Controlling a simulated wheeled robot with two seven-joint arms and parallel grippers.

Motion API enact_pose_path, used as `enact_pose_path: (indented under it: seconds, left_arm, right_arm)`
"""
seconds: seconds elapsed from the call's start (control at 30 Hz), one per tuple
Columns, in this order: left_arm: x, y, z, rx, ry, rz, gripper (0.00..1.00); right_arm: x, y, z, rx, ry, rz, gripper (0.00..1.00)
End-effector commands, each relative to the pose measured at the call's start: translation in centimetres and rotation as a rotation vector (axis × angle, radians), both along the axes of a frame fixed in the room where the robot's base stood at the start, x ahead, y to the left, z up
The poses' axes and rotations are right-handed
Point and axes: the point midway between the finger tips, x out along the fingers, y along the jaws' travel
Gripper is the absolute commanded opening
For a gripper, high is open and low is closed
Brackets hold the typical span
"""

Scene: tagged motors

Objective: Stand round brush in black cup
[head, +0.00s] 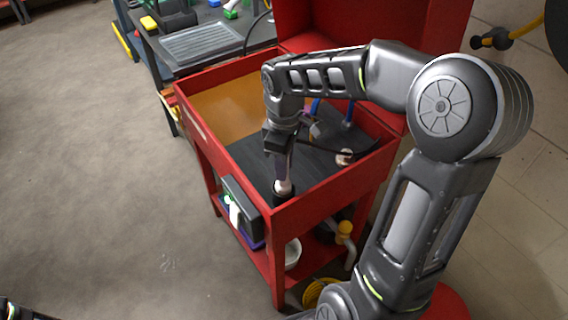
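The black cup (283,199) stands in the near corner of the red-walled basin, close to its front wall, which hides part of it. The round brush (282,170) is upright above the cup, with a pale shaft and a whitish lower part at the cup's mouth. I cannot tell how deep its lower end sits in the cup. My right gripper (280,151) points down from above and appears shut on the brush's upper part. The fingertips are small and dark here. Only a dark piece of my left arm shows in the bottom left corner; its gripper is not seen.
The red basin cart (205,146) has a dark floor and a brownish liquid-like area at the back left. A blue hose and a round pale fitting (345,157) lie right of the cup. A grey box (240,205) hangs outside. A workbench (205,43) stands behind.

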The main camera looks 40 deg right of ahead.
Motion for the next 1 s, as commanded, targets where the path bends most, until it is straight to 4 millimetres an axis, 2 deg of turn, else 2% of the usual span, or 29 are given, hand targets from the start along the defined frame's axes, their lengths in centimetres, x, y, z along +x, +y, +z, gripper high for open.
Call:
enact_pose_path:
  seconds: [0.03,0.27,0.63,0.77,1.0]
  left_arm:
    - [0.0,0.0,0.0,0.000,0.000,0.000,0.36]
    - [0.0,0.0,0.0,0.000,0.000,0.000,0.36]
    - [0.0,0.0,-0.1,0.000,0.000,0.000,0.36]
    - [0.0,0.0,-0.2,0.000,0.000,0.000,0.36]
    - [0.0,0.0,-0.4,0.000,0.000,0.000,0.36]
  right_arm:
    - [0.0,0.0,0.0,0.000,0.000,0.000,0.30]
    - [0.0,0.0,0.0,0.000,0.000,0.000,0.49]
    - [0.1,0.0,0.5,-0.001,-0.002,-0.001,0.50]
    - [0.1,0.0,1.9,-0.001,-0.003,-0.002,0.50]
    - [0.1,0.0,5.9,-0.001,-0.004,0.000,0.50]
